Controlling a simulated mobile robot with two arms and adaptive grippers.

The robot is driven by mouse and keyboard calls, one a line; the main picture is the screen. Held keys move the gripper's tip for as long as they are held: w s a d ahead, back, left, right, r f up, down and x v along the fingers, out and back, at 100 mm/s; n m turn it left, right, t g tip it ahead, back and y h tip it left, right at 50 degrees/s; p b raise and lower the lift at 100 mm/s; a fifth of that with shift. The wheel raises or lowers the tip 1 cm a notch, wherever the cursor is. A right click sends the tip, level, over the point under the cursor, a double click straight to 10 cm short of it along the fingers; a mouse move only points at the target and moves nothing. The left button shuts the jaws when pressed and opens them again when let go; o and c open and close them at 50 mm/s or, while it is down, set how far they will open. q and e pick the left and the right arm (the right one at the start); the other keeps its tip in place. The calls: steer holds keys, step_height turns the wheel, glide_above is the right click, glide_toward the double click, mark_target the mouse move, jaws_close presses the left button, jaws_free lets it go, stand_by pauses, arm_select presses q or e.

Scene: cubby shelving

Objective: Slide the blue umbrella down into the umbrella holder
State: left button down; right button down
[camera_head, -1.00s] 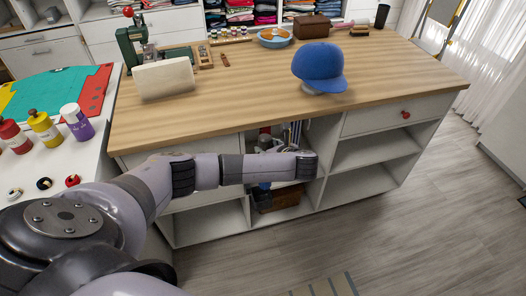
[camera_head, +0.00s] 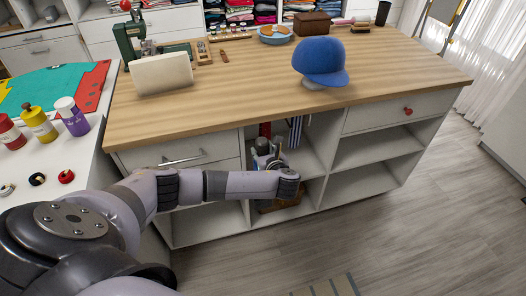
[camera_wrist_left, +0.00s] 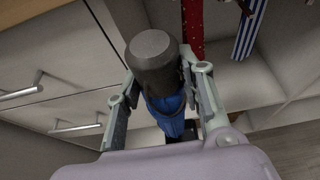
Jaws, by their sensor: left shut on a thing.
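The blue umbrella has a thick dark grey handle and blue folded cloth (camera_wrist_left: 170,115) in the left wrist view. My left gripper (camera_head: 268,158) is shut on it, with a finger on each side just below the handle. In the head view the gripper is in front of the open middle cubby of the counter, and my arm hides most of the umbrella. The umbrella's lower end is hidden. I cannot clearly make out the umbrella holder in either view. My right gripper is not in view.
A red dotted strip (camera_wrist_left: 193,30) and a blue-and-white striped strip (camera_wrist_left: 248,30) hang in the cubby behind the umbrella. A brown box-like thing (camera_head: 285,208) shows low in the cubby. Drawers with bar handles (camera_head: 183,160) are on the left. The right cubbies are empty.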

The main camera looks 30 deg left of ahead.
arm_select(q)
step_height(320, 180, down, 8)
steer(key=b, duration=0.6)
stand_by(0.6)
steer(key=shift+f, duration=0.1)
steer(key=c, duration=1.1)
jaws_free()
steer(key=shift+o, duration=0.6)
steer(key=v, duration=1.2)
steer(key=shift+f, duration=0.1)
